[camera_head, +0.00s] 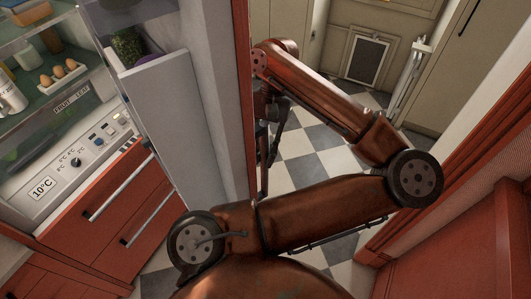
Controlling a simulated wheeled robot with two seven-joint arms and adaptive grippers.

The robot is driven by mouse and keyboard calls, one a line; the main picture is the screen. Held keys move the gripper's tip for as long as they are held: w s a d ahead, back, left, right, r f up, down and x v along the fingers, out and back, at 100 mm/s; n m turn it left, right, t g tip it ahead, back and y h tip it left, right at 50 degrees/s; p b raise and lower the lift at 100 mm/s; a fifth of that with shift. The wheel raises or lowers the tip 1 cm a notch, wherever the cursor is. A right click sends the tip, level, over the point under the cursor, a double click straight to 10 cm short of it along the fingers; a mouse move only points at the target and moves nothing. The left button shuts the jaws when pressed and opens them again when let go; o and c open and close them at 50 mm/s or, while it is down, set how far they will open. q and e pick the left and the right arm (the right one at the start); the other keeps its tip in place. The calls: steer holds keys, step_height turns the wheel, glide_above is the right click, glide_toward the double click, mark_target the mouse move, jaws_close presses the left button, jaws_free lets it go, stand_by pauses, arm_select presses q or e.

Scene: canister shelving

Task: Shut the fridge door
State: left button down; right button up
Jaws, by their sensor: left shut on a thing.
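The fridge door (243,90) stands wide open, with its pale inner side and door shelf toward the left and its red edge upright near the middle of the view. The open fridge (75,150) is at the left, its lit inside showing. My left gripper (272,118) is on the outer side of the door, close against its edge. It is shut on the door's handle, a dark upright bar (264,178). The fingertips are small and partly hidden by my own arm. My right gripper is not in view.
Eggs (62,73) and other food stand on the fridge shelves. Red drawers (110,210) with metal bar handles are below. A red panel (450,245) and wooden frame stand at the right. Checkered floor (310,145) lies clear behind my arm, before pale cabinets (368,55).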

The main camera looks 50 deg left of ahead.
arm_select(q)
steer(key=shift+s, duration=0.1)
steer(key=c, duration=1.8)
jaws_free()
steer(key=shift+s, duration=0.1)
steer(key=shift+c, duration=0.2)
steer(key=shift+r, duration=0.1)
steer(key=v, duration=1.2)
steer(key=shift+d, duration=0.1)
